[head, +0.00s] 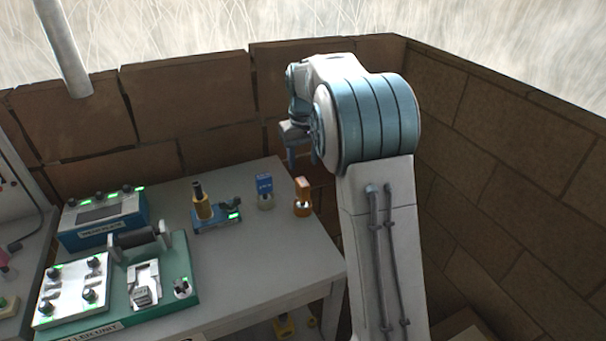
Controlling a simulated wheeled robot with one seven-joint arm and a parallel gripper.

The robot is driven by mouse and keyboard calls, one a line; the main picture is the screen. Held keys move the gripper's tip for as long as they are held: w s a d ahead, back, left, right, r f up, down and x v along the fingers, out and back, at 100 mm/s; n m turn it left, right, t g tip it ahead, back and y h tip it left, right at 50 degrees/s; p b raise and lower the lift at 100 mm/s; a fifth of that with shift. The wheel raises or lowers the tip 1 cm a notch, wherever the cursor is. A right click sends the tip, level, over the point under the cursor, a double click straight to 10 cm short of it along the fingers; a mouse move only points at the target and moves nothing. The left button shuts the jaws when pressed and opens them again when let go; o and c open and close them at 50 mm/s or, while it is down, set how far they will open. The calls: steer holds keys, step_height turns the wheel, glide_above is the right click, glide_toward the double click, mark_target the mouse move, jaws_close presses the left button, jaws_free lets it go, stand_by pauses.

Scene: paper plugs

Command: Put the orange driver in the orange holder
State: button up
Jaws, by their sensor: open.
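The orange holder (302,209) stands near the right back edge of the grey table, with an orange upright piece (302,185) showing above it. I cannot tell if that piece is part of the holder or something standing in it. A yellow-orange cylinder with a dark top (203,207) stands upright at a small blue device; it may be the orange driver, but it is too small to be sure. My gripper (291,163) is open, above and behind the table's right back part, left of my arm's large joint. It appears empty and apart from these things.
A blue device (218,220), a blue console (104,215) and a green board (185,300) with fixtures fill the left side. The table's front right (270,255) is bare. Brick walls stand behind and right.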

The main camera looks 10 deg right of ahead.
steer(key=s+r+m+t, duration=0.1)
steer(key=s+r, duration=0.2)
steer(key=s, duration=0.5)
steer(key=s+r, duration=0.4)
steer(key=s, duration=0.3)
steer(key=s+f, duration=0.3)
steer(key=s, duration=0.5)
steer(key=s+f+m+t, duration=0.1)
steer(key=s+f, duration=0.2)
steer(key=s, duration=0.6)
steer(key=shift+s+f+t, duration=0.2)
steer(key=shift+f+t, duration=0.05)
steer(key=shift+t, duration=0.05)
steer(key=shift+a, duration=0.1)
